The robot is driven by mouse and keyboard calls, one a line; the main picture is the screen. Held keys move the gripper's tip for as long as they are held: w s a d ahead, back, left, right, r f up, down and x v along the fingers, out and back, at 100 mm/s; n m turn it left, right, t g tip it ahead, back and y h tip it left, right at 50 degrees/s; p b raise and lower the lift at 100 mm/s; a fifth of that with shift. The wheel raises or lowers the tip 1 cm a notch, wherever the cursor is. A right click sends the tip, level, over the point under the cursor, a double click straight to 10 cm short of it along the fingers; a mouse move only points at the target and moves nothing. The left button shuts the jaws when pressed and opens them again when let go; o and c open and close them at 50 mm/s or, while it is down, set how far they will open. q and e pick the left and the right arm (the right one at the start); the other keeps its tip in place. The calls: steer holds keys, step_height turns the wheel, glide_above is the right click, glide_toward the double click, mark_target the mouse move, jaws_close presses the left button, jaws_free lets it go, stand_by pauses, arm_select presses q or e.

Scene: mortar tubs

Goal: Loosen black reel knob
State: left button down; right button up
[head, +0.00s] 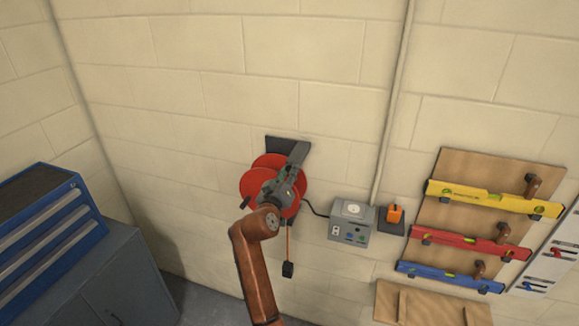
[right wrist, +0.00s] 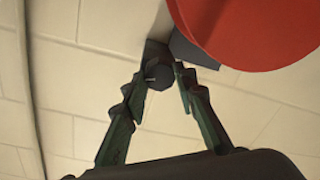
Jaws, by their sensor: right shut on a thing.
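The red cable reel (head: 294,168) hangs on the wall from a dark bracket. In the head view my right gripper (head: 283,190) is in front of the reel and covers its middle. The right wrist view shows the black knob (right wrist: 159,77) between the two fingertips of my right gripper (right wrist: 165,70), which is shut on it. The reel's red disc (right wrist: 255,28) shows at the upper right there, beside the fingers. The knob is hidden behind the gripper in the head view. My left gripper is not in view.
A grey socket box (head: 351,231) is on the wall right of the reel, with an orange item (head: 395,214) beside it. A black plug (head: 288,270) hangs below the reel. A board holds a yellow level (head: 490,198) and others. A blue tool chest (head: 45,215) stands left.

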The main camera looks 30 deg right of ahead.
steer(key=n+p, duration=0.8)
steer(key=shift+w+a+r+n+g+p, duration=0.15)
steer(key=shift+n+g+p, duration=0.25)
steer(key=shift+n+p, duration=1.05)
steer(key=shift+n, duration=0.05)
steer(key=shift+f+n+p, duration=0.25)
steer(key=shift+n+p, duration=0.7)
steer(key=shift+n, duration=0.15)
steer(key=shift+f, duration=0.1)
steer(key=o, duration=1.2)
steer(key=shift+a, duration=0.2)
steer(key=shift+c, duration=0.2)
steer(key=shift+d, duration=0.15)
